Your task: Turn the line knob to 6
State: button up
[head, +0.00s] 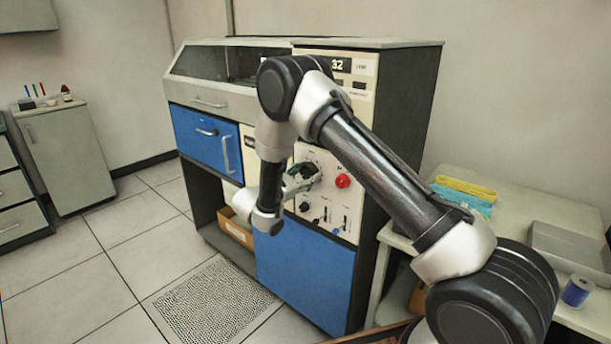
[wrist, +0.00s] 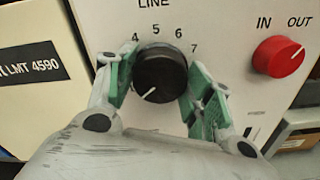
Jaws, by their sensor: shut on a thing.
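The line knob (wrist: 160,72) is round and black, on a pale panel under the word LINE. The numbers 4, 5, 6 and 7 show around its upper edge. Its white mark (wrist: 149,92) points to the lower left, away from the 6; any number there is hidden. My gripper (wrist: 158,85) is shut on the knob, with one green finger on each side. In the head view my gripper (head: 303,172) is at the machine's front panel, and my arm hides part of the panel.
A red knob (wrist: 278,57) marked IN and OUT sits right of the line knob. Small switches (head: 325,216) are lower on the panel. A blue drawer (head: 203,140) is to the left. A side table (head: 520,205) with yellow and blue cloths stands right.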

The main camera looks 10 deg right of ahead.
jog(key=m, duration=2.3)
jog(key=shift+m, duration=0.3)
jog(key=m, duration=0.3)
jog(key=shift+f+m, duration=0.1)
jog(key=shift+m, duration=2.3)
